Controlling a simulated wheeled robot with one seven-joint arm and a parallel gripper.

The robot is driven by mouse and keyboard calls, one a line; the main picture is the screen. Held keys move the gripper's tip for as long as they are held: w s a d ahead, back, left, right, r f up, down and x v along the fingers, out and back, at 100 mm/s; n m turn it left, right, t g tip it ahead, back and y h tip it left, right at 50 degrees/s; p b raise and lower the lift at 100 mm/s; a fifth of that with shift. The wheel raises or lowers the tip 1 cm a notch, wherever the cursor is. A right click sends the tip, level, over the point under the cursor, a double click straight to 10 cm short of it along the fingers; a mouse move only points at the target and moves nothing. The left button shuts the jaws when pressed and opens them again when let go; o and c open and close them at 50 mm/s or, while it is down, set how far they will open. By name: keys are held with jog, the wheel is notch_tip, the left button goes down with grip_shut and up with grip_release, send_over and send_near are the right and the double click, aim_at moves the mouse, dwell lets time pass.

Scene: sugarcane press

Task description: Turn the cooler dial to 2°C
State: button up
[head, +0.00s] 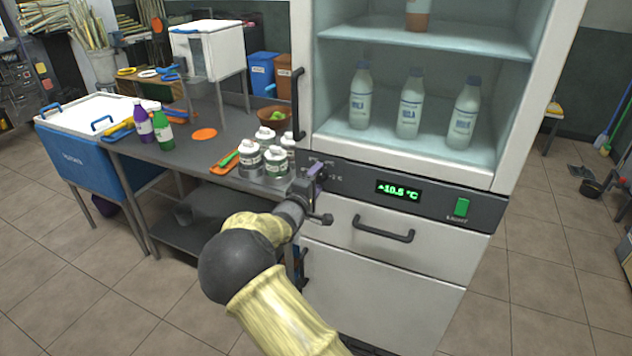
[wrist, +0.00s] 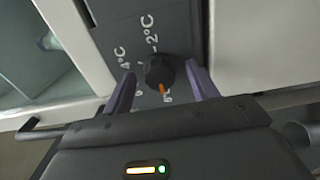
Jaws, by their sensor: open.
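The cooler dial (wrist: 157,70) is a small dark round knob with an orange pointer mark, on the cooler's dark control panel. In the wrist view its orange mark faces the bottom of the picture, towards a partly hidden label. The printed 2°C label (wrist: 152,32) is above the dial and 4°C is above left. My gripper (wrist: 160,72) is open, with one purple finger on each side of the dial. I cannot tell whether they touch it. In the head view my gripper (head: 316,176) covers the dial. The green display (head: 398,190) reads about 10.5 °C; its sign is unclear.
The cooler's glass compartment holds several milky bottles (head: 410,103). A green switch (head: 462,207) is right of the display, and a drawer handle (head: 383,229) is below. A grey table (head: 205,180) with white-lidded jars (head: 276,162) stands close at left.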

jog(key=c, duration=1)
